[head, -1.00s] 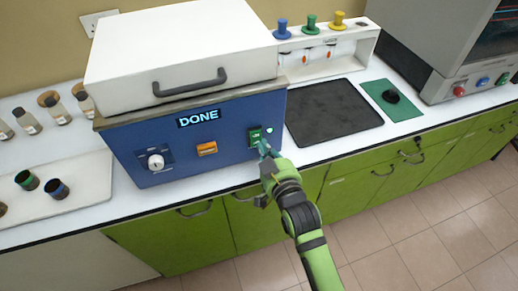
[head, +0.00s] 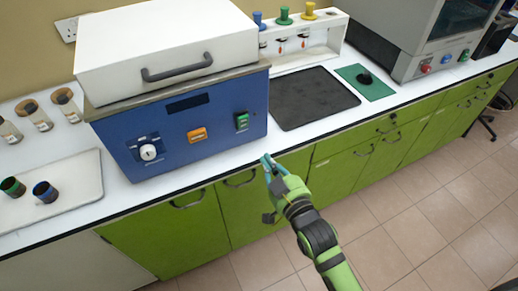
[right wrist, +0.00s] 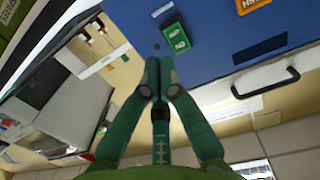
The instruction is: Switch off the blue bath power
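The blue bath (head: 190,110) stands on the counter with a white lid (head: 165,50) and a dark, blank display (head: 188,103). Its green power switch (head: 241,121) is at the right of the front panel. In the right wrist view the switch (right wrist: 176,36) is just ahead of the fingertips, slightly to the right, and the display (right wrist: 260,48) is dark. My right gripper (head: 267,160) is in front of the bath, below and right of the switch, apart from it. Its fingers (right wrist: 160,66) are together with nothing between them. My left gripper is out of view.
An orange switch (head: 197,134) and a white knob (head: 148,152) are on the same panel. A black mat (head: 312,97) lies right of the bath. A tray (head: 75,190) with dark cups is at the left. Space before the green cabinets is open.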

